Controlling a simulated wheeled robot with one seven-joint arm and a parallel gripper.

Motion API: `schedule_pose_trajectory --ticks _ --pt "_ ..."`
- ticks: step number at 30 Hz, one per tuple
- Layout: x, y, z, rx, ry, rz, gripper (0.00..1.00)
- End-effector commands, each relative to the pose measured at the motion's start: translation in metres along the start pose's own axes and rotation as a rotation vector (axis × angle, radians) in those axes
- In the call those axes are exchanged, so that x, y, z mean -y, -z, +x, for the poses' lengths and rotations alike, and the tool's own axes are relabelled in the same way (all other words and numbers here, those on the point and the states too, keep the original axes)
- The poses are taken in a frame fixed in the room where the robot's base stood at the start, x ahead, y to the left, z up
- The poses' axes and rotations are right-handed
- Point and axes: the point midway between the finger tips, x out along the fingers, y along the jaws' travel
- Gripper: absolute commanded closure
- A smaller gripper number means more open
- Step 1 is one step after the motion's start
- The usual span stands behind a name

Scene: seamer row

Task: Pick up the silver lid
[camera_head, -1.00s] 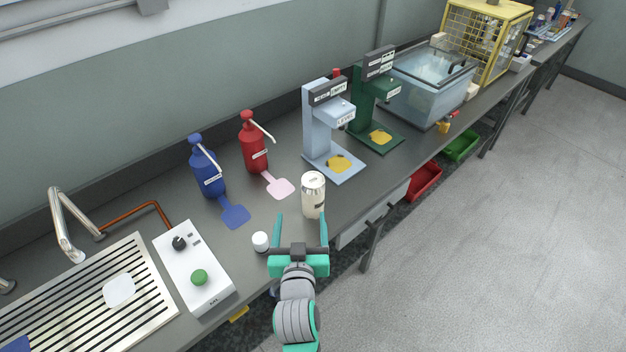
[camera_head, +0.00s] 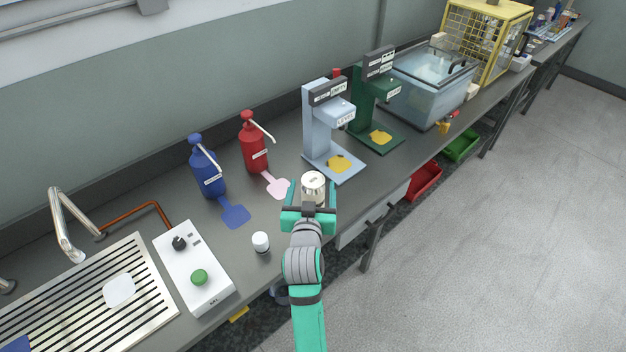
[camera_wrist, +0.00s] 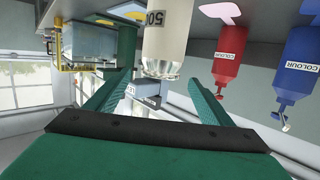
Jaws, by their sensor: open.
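The silver lid (camera_head: 313,180) sits on top of an upright cream can on the worktop. In the wrist view, where the scene appears upside down, the silver lid (camera_wrist: 160,68) is at the lower end of the cream can (camera_wrist: 167,32), which carries a partly visible label. My gripper (camera_head: 311,192) is at the can, with its lower body hidden behind my gripper in the head view. In the wrist view my gripper (camera_wrist: 160,85) is open, one finger on each side of the lid, with visible gaps.
A small white-capped jar (camera_head: 261,242) stands left of my gripper. Blue (camera_head: 207,172) and red (camera_head: 254,148) pump bottles stand behind it to the left. A light-blue machine (camera_head: 318,125) stands close behind the can. The worktop's front edge is near my arm.

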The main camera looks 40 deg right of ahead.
Motion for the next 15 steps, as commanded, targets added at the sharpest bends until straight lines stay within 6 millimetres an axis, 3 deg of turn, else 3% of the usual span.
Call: schedule_pose_trajectory --ticks 6,14,15 --pt "0.000 0.000 0.024 -0.001 0.000 0.000 0.25" --pt "0.000 0.000 0.026 0.000 0.000 -0.001 0.25" --pt "0.000 0.000 0.026 0.000 0.000 -0.001 0.32"
